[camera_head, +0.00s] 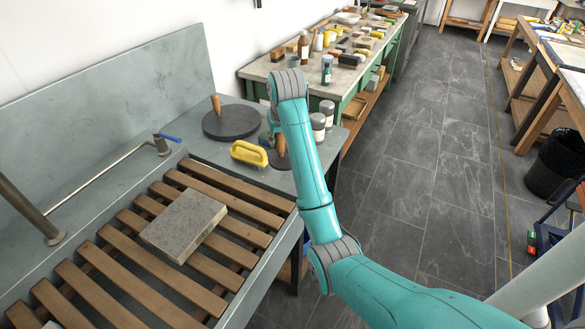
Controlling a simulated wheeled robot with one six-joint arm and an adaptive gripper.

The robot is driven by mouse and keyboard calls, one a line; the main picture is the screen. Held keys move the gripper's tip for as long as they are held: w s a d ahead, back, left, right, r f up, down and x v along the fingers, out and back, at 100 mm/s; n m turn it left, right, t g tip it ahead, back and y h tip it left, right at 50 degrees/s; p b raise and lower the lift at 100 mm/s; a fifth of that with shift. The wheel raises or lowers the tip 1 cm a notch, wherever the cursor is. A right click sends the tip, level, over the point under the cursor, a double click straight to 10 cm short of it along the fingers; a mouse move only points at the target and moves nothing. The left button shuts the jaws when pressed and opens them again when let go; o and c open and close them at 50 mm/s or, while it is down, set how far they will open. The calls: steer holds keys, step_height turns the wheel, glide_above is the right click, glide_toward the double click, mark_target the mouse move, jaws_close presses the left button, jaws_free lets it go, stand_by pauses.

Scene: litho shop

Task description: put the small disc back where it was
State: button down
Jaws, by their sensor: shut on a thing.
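The small disc (284,162) is dark grey with an upright wooden handle. It is at the right end of the grey sink unit, just right of the yellow brush, and my arm hides part of it. My gripper (270,136) points down behind my forearm and is mostly hidden. It is shut on the small disc, around its handle. I cannot tell whether the disc touches the surface. A larger dark disc (238,124) with a wooden handle lies flat to the left, farther back.
A yellow brush (249,153) lies close left of the small disc. Grey-lidded jars (318,126) stand close right. A stone slab (184,225) rests on the wooden slats (110,281) in front. A crowded bench (258,68) stands behind.

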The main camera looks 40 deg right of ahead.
mark_target(281, 151)
step_height(281, 151, down, 5)
steer(key=shift+d+r, duration=0.1)
steer(key=shift+r, duration=0.05)
steer(key=shift+f, duration=2.15)
steer(key=shift+f, duration=0.15)
steer(key=c, duration=0.9)
jaws_free()
steer(key=shift+o, duration=0.2)
